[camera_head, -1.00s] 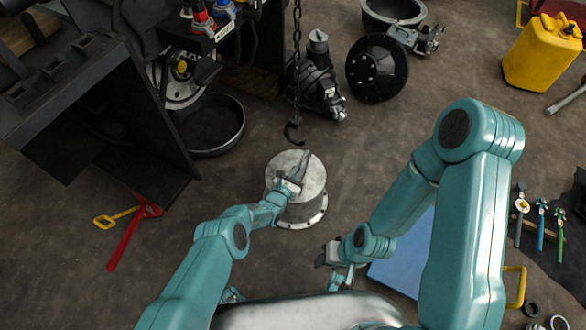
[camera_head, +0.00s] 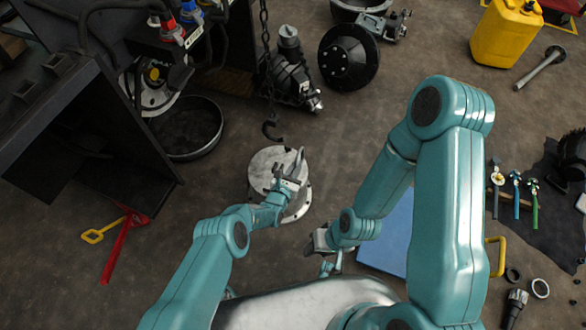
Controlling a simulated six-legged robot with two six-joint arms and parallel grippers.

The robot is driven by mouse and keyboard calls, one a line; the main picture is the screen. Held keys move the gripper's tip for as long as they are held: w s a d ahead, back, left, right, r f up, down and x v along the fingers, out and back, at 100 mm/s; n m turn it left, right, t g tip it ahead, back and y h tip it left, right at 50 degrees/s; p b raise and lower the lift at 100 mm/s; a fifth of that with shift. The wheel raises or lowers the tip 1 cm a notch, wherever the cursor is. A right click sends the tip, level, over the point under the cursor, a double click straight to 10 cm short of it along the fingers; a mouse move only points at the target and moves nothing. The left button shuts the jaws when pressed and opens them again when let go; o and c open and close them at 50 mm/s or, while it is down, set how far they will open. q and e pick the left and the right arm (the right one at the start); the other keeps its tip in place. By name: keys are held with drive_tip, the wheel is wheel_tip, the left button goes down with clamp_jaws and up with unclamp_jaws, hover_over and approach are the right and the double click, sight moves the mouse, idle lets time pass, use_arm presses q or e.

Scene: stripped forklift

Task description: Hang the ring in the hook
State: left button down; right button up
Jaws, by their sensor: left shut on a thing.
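A dark hook (camera_head: 271,130) hangs on a chain at the upper middle, above and behind a grey metal drum with a bolted flange (camera_head: 264,166). My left gripper (camera_head: 294,168) is over the drum's top, on its right side, just below and right of the hook in the picture. It is shut on the ring, but the ring is too small and too covered by the fingers to make out. The hook is apart from the gripper, and nothing shows hanging in it. My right gripper (camera_head: 318,240) is low at the middle, apart from the drum; its fingers are not clear.
The black forklift frame (camera_head: 110,130) stands at left, with a round black pan (camera_head: 190,128) beside it. A dark machine part (camera_head: 290,75) and a black disc (camera_head: 349,57) lie behind the drum. A blue panel (camera_head: 388,240) lies under my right arm. Floor right of the drum is bare.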

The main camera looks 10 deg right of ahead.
use_arm(q)
drive_tip(key=shift+r, duration=0.15)
wheel_tip(320, 180, up, 8)
drive_tip(key=p, duration=0.6)
drive_tip(key=shift+f+p, duration=0.25)
drive_tip(key=shift+p, duration=0.1)
drive_tip(key=shift+w, duration=0.1)
drive_tip(key=w+a+b, duration=0.3)
drive_tip(key=w+a, duration=0.1)
drive_tip(key=a, duration=0.2)
drive_tip(key=shift+w+a+f, duration=0.15)
drive_tip(key=shift+a+f, duration=0.05)
drive_tip(key=shift+f, duration=0.05)
